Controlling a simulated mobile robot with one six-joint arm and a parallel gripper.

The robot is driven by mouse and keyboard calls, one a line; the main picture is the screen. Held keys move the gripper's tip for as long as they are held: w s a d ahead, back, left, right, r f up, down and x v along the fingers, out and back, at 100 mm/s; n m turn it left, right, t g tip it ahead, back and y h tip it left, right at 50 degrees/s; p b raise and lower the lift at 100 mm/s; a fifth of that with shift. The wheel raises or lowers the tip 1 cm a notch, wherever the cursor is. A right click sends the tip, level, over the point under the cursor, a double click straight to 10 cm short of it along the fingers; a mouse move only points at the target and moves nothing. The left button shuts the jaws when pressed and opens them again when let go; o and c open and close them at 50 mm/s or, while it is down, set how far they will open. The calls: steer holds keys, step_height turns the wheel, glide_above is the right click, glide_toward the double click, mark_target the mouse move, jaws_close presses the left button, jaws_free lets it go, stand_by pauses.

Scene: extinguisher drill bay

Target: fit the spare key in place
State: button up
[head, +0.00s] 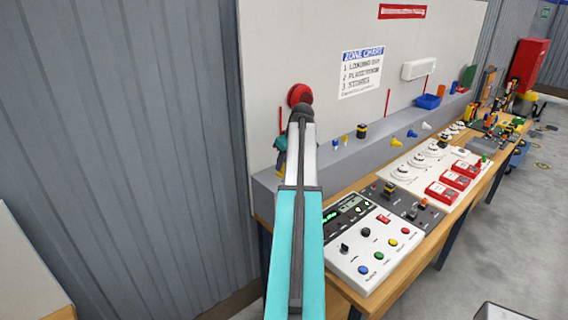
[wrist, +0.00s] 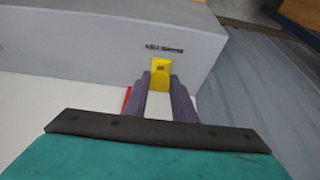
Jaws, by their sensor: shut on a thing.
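A yellow piece (wrist: 161,72), which I take to be the spare key, is between the tips of my gripper (wrist: 160,82) in the wrist view. The two dark purple-grey fingers are shut on it. It shows in front of the grey ledge, just below a small dark label (wrist: 164,48) too blurred to read surely. I cannot tell whether the key touches the ledge, and no slot or hook for it shows. In the head view my arm reaches to the left end of the grey ledge (head: 340,155) and mostly hides my gripper.
A white control panel (head: 365,245) with coloured knobs stands on the wooden bench. A red round thing (head: 299,94) is on the white backboard (head: 310,40) behind my arm. Small yellow and blue pieces and a blue bin (head: 428,101) are along the ledge. The corrugated wall is close at left.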

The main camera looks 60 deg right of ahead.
steer(key=shift+f, duration=0.6)
stand_by(0.6)
steer(key=o, duration=1.4)
steer(key=shift+r, duration=0.15)
step_height(320, 180, up, 7)
steer(key=p, duration=0.1)
stand_by(0.8)
stand_by(0.6)
